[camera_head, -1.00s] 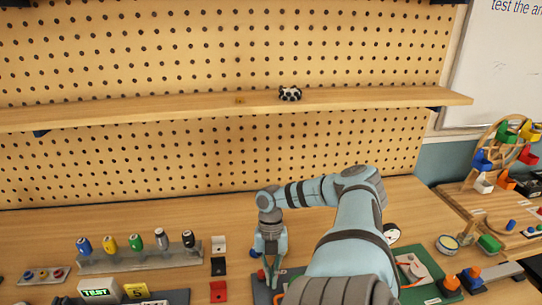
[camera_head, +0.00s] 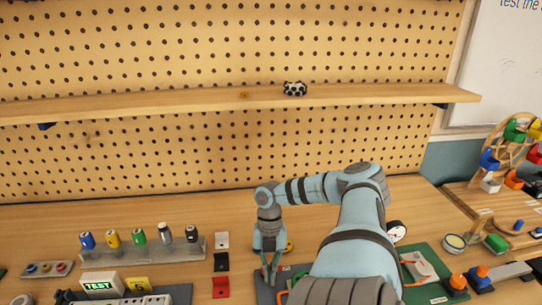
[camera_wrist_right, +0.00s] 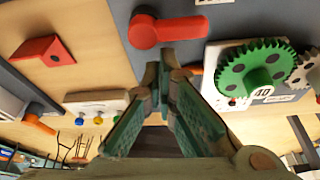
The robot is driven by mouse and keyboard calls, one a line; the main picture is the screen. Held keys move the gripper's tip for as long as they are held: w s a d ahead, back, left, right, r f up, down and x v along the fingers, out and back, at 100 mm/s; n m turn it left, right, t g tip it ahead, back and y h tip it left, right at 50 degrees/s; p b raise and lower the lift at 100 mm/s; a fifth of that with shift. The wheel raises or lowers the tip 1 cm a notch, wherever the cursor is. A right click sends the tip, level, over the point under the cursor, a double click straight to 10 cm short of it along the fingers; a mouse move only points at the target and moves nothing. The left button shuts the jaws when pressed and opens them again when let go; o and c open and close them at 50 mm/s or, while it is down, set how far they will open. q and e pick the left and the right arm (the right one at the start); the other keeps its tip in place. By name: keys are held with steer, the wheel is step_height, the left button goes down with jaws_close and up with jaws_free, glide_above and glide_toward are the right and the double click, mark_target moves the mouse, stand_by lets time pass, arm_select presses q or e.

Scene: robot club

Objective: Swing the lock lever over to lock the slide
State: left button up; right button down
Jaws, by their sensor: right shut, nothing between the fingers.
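In the wrist view a red lever (camera_wrist_right: 170,32) with a rounded end lies on a grey plate (camera_wrist_right: 235,22), just beyond my right gripper's fingertips. It looks like the lock lever; the slide cannot be made out clearly. My right gripper (camera_wrist_right: 166,66) is shut and empty, its tips close to the lever; I cannot tell whether they touch it. In the head view the right gripper (camera_head: 270,278) points down over the grey plate (camera_head: 264,294) at the lower edge. An orange-red part (camera_head: 282,297) shows beside it, partly hidden by my arm. My left gripper is out of view.
A green gear (camera_wrist_right: 252,68) stands to the right in the wrist view. A red bracket (camera_wrist_right: 43,51) and an orange handle (camera_wrist_right: 38,125) are to the left. In the head view a rack of bottles (camera_head: 140,254) stands at left and a gauge (camera_head: 396,231) at right.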

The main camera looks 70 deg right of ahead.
steer(key=s+a+p, duration=0.1)
steer(key=a+p, duration=0.1)
steer(key=shift+s+a+r, duration=0.3)
steer(key=shift+s+r, duration=0.1)
steer(key=p+v, duration=0.5)
steer(key=v, duration=0.4)
steer(key=shift+w+d+r, duration=0.2)
steer(key=shift+w, duration=0.05)
steer(key=shift+s, duration=0.1)
